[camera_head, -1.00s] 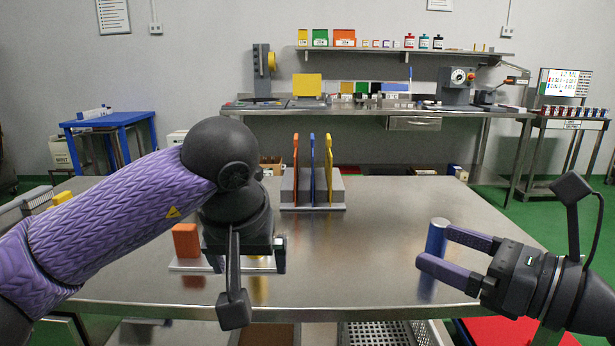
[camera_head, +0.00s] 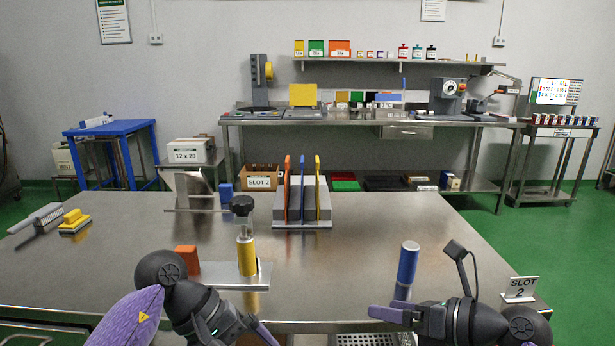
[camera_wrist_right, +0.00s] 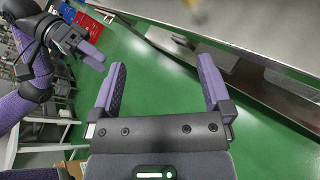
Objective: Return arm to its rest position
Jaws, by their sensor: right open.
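In the head view my left gripper (camera_head: 250,330) is low at the bottom edge, in front of the table. Its fingers are partly cut off, so its opening is unclear. In the right wrist view the left gripper (camera_wrist_right: 92,48) shows at upper left. My right gripper (camera_head: 385,318) is at the bottom right in the head view, low by the table's front edge and apart from the upright blue cylinder (camera_head: 407,265). In the right wrist view the right gripper (camera_wrist_right: 160,75) has its two purple fingers apart with nothing between them, over the green floor.
The steel table (camera_head: 350,235) holds an orange block (camera_head: 187,259), a yellow cylinder (camera_head: 246,257) with a black-knobbed tool above it, and a rack of coloured dividers (camera_head: 302,190). A SLOT 2 sign (camera_head: 521,288) stands at the right corner. The table's middle is clear.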

